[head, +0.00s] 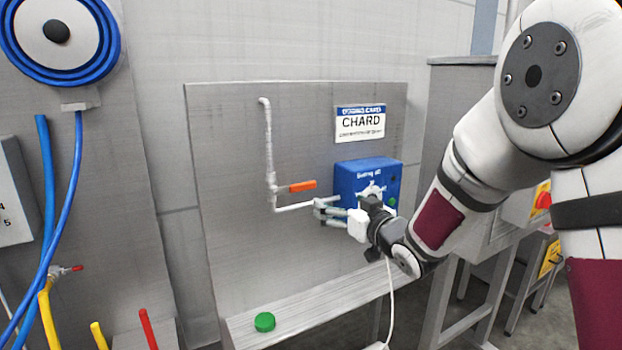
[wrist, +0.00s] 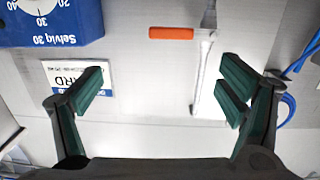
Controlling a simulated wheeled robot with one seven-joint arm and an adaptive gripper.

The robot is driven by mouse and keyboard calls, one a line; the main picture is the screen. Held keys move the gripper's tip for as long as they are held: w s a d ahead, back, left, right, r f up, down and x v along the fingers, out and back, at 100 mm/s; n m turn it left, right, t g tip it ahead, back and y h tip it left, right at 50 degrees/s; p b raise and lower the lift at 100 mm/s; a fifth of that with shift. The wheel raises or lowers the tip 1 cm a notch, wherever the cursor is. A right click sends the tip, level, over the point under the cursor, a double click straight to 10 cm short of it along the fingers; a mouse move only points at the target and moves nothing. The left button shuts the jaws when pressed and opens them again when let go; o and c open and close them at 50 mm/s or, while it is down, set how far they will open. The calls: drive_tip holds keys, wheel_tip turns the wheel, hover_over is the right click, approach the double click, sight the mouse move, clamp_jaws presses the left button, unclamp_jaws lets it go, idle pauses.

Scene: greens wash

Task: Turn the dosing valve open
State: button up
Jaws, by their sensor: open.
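An orange lever handle (head: 303,186), the only valve lever on the white pipe (head: 268,140), points sideways to the right, across the pipe's vertical run. In the wrist view the handle (wrist: 171,33) lies level, beyond the fingertips and between them from side to side. My gripper (head: 318,207) is open and empty, in front of the panel, just below and right of the handle in the head view. In the wrist view my gripper (wrist: 162,82) has its two dark green fingers wide apart, apart from the handle. The pipe (wrist: 206,80) shows near the right finger.
A blue dosing box (head: 347,180) with a dial is on the panel, partly behind my gripper; it also shows in the wrist view (wrist: 50,25). A CHARD card (head: 361,123) is above it. A green disc (head: 264,321) sits on the ledge (head: 310,313) below.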

drive_tip(key=a, duration=0.2)
approach(307, 185)
drive_tip(key=shift+y, duration=0.4)
drive_tip(key=x, duration=0.8)
drive_tip(key=shift+a+p, duration=0.4)
drive_tip(key=shift+c, duration=0.3)
drive_tip(key=shift+r, duration=0.1)
drive_tip(key=c, duration=1.6)
drive_tip(key=shift+w+n, duration=0.1)
drive_tip(key=shift+n, duration=0.2)
drive_tip(key=shift+w+b, duration=0.1)
drive_tip(key=shift+b, duration=0.25)
